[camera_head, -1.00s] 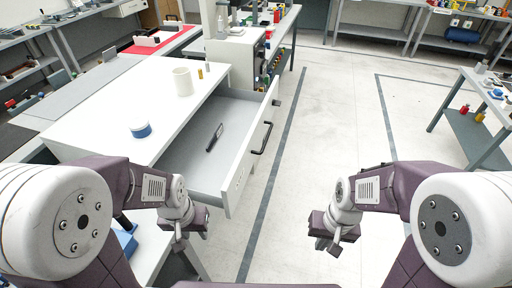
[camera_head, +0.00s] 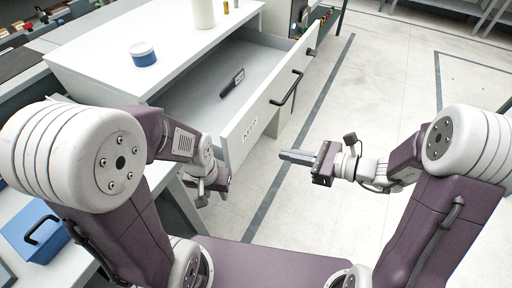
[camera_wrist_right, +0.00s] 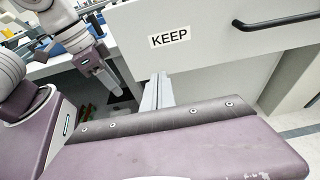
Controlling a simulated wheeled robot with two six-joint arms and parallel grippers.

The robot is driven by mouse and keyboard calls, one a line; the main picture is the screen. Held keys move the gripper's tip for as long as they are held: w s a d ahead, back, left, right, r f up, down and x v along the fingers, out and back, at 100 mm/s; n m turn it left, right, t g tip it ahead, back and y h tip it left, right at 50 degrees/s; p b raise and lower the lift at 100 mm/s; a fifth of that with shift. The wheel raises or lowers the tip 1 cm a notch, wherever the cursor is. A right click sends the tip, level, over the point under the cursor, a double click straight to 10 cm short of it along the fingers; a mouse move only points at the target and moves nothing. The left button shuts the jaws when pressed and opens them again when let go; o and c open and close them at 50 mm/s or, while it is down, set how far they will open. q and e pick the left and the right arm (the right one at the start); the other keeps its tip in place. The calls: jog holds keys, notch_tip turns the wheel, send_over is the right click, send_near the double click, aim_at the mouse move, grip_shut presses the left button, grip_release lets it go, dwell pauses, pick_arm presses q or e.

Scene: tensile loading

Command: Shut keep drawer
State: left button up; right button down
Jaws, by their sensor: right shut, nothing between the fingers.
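The keep drawer (camera_head: 262,118) stands pulled out from the white cabinet, with a dark handle (camera_head: 287,90) on its front. Its front shows a KEEP label (camera_wrist_right: 170,37) in the right wrist view. A dark, labelled object (camera_head: 233,83) lies inside the drawer. My right gripper (camera_head: 283,156) is shut and empty, pointing left, in front of the drawer's near end and apart from the handle. In the right wrist view its fingers (camera_wrist_right: 158,92) point at the drawer front below the label. My left gripper (camera_head: 222,184) hangs below the drawer's near corner; its fingers are too unclear to judge.
The white cabinet top (camera_head: 110,50) carries a blue-and-white tub (camera_head: 143,55) and a white cylinder (camera_head: 203,13). A blue box (camera_head: 35,232) sits at the lower left. The floor (camera_head: 370,85) right of the drawer is clear.

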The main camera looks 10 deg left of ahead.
aim_at(244, 144)
jog(key=x, duration=0.6)
jog(key=r+b+x, duration=0.1)
jog(key=x, duration=0.3)
jog(key=shift+s+a, duration=0.15)
pick_arm(q)
jog(key=shift+s+a+f, duration=0.1)
jog(key=shift+f, duration=0.55)
pick_arm(e)
jog(key=shift+a, duration=0.45)
jog(key=shift+a, duration=0.15)
